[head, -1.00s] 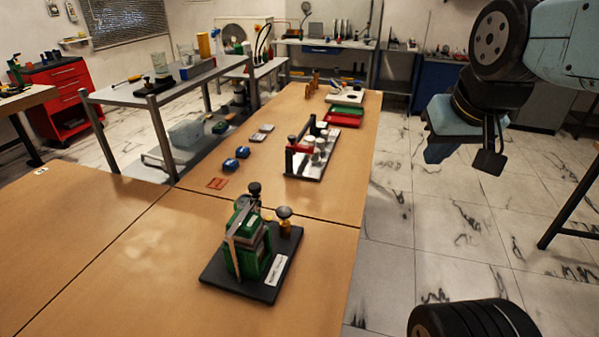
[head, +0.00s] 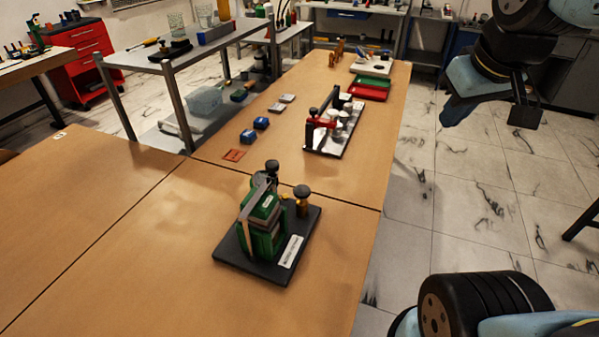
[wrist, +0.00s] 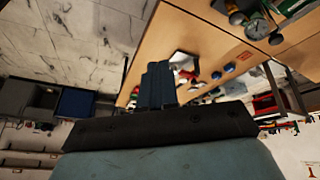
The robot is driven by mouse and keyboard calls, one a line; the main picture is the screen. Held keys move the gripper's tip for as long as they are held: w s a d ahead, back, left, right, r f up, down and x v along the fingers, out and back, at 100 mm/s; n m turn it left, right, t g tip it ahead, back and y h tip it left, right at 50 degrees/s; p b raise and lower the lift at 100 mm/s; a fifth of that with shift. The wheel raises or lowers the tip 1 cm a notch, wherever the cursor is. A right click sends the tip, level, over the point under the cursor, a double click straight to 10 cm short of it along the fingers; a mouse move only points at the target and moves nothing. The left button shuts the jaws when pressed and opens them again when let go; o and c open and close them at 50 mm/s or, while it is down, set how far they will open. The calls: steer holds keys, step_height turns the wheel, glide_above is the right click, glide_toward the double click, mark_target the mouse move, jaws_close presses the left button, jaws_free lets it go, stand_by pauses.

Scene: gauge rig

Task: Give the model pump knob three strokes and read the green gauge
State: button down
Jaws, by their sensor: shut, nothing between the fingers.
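The model pump (head: 262,232) is a green block with a pale lever bar on a black base with a white label. It stands on the near wooden table. One dark knob (head: 272,166) rises behind it, and another dark-topped knob (head: 302,192) sits on a brass post at its right. A pale round dial (wrist: 257,28) on the green unit shows in the wrist view; its reading is too small to make out. My gripper (head: 455,108) is over the floor, right of the tables and well apart from the pump. Its blue fingers (wrist: 160,82) are shut and empty.
A rack with a red part and pale cylinders (head: 330,135) stands farther along the table. Red and green trays (head: 370,88) lie beyond it. The table's left part is clear.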

steer(key=w+a+f+n+g, duration=0.2)
steer(key=w+a+n, duration=0.4)
steer(key=n, duration=0.3)
steer(key=n+g, duration=0.3)
steer(key=n, duration=1.7)
glide_above(300, 190)
step_height(300, 190, down, 12)
steer(key=shift+w+r, duration=0.1)
step_height(300, 190, down, 14)
